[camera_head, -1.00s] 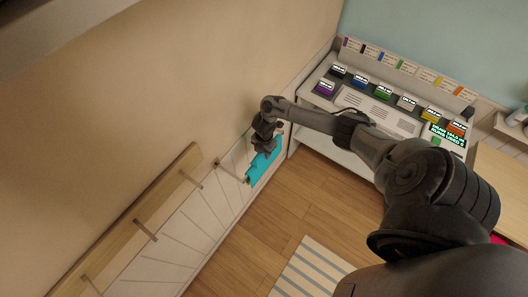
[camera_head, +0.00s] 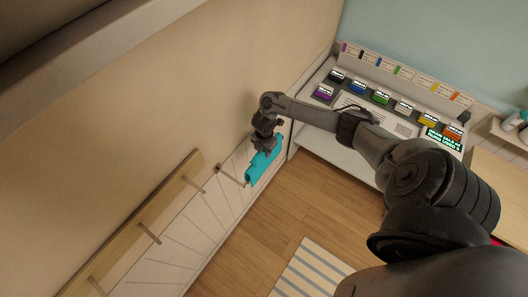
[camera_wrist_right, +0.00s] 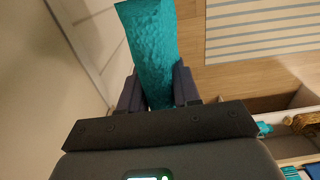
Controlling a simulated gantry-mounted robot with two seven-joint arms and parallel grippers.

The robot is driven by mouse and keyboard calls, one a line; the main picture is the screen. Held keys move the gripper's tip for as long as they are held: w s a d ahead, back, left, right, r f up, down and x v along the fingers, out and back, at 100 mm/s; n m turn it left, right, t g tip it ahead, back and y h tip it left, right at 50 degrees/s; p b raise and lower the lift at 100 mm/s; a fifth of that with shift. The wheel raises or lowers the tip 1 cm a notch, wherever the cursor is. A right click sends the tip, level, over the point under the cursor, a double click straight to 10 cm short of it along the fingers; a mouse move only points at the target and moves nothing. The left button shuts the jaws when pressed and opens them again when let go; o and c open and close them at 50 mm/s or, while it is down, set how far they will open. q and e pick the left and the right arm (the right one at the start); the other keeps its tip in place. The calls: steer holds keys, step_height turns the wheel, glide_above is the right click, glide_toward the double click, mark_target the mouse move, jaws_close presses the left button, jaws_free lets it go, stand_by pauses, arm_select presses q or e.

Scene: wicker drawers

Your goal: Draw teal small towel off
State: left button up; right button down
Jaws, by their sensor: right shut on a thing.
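The teal small towel (camera_head: 263,164) hangs beside the wall, at the end of a thin metal peg (camera_head: 231,175). I cannot tell whether the towel still touches the peg's tip. My right gripper (camera_head: 265,146) is at the towel's upper part and shut on it. In the right wrist view the towel (camera_wrist_right: 150,45) runs away from between the two dark fingers of my right gripper (camera_wrist_right: 157,90). My left gripper is not in view.
A wooden rail (camera_head: 130,225) with several pegs is on the wall at left. A console with coloured labelled bins (camera_head: 380,105) stands at the back right. A striped rug (camera_head: 308,270) lies on the open wooden floor (camera_head: 265,215).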

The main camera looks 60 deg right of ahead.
steer(key=shift+w+r, duration=0.1)
steer(key=shift+r, duration=5.9)
